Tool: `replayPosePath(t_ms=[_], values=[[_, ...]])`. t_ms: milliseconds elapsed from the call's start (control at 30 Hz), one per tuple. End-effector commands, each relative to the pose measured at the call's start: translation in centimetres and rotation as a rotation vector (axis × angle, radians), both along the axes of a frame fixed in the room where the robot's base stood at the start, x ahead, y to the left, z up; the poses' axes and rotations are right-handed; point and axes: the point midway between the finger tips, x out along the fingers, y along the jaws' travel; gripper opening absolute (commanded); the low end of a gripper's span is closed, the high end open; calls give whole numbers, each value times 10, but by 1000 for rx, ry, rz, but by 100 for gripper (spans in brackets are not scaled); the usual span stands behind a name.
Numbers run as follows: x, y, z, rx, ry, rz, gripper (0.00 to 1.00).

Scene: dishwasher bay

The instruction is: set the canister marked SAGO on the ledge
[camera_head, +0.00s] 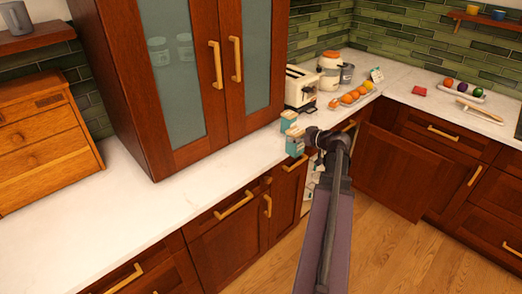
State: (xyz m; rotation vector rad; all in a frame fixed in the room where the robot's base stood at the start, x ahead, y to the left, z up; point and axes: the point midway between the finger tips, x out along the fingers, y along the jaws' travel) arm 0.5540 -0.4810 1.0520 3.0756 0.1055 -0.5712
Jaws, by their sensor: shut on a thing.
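My gripper (301,139) is at the front edge of the counter, below the toaster. It is shut on a teal canister (295,147) with a pale top; no lettering on it is readable. Another teal and cream piece (288,118) shows just behind it by the cabinet corner; I cannot tell whether it is a separate canister. A wooden wall ledge (34,37) at the upper left bears a grey mug-like vessel (15,17). Another wooden wall ledge (487,21) at the upper right bears small cups. I cannot tell which ledge the task names.
A tall glass-doored cabinet (160,100) stands on the white counter (130,215). A lower door (400,172) stands open at right.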

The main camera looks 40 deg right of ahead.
Motion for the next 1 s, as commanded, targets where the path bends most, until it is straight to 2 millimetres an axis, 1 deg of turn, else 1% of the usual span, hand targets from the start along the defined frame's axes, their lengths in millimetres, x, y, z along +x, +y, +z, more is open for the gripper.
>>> replayPosePath(t_ms=[167,267,367,900,1000], values=[[4,1,0,0,0,1,21],[13,4,-1,1,0,2,21],[25,7,-3,0,-1,1,21],[118,34,-12,0,0,0,21],[130,38,-13,0,0,-1,21]])
